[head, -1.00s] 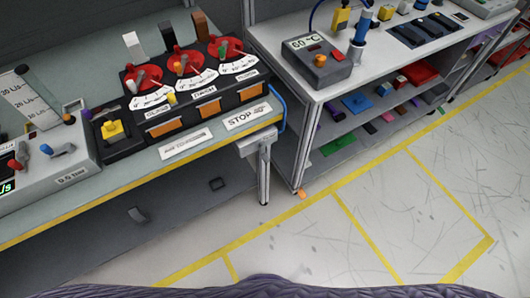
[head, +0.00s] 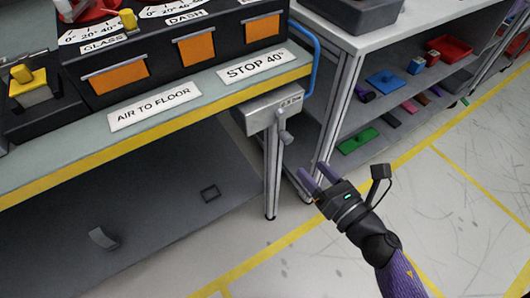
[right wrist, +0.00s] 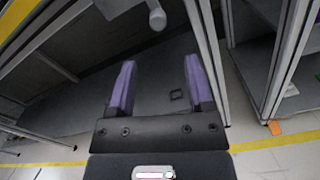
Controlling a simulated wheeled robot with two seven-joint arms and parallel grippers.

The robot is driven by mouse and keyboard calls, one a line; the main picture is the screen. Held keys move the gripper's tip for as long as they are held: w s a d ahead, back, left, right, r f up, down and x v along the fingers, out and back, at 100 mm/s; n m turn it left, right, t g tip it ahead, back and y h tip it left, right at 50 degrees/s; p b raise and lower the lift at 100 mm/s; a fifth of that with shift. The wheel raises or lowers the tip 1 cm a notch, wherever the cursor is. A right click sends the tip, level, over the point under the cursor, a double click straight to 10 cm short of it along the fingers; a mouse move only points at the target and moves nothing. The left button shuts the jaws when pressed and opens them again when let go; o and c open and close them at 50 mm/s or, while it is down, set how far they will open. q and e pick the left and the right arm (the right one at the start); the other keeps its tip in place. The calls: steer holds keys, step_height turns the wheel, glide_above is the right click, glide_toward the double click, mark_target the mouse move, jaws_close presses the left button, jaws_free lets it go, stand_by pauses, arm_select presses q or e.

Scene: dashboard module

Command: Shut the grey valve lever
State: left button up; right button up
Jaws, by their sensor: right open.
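The grey valve lever (head: 286,135) is on the front of a light grey box (head: 270,108) mounted under the bench's front edge. Its rounded end also shows at the top of the right wrist view (right wrist: 157,19). My right gripper (head: 318,175) is open and empty, below and to the right of the lever in the head view, apart from it. In the right wrist view its two purple fingers (right wrist: 157,85) are spread, with the lever end beyond them, near the top. My left gripper is not in view.
The bench's yellow edge (head: 165,130) runs above the box, with a "STOP 40°" label (head: 252,68) on top. A bench leg (head: 271,180) stands below the box. A shelf unit's post (head: 342,105) is to the right. The floor in front is clear.

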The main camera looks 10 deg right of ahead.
mark_target(289, 142)
steer(key=x, duration=0.9)
steer(key=shift+w+a+r, duration=0.15)
steer(key=shift+w+r, duration=0.2)
jaws_close()
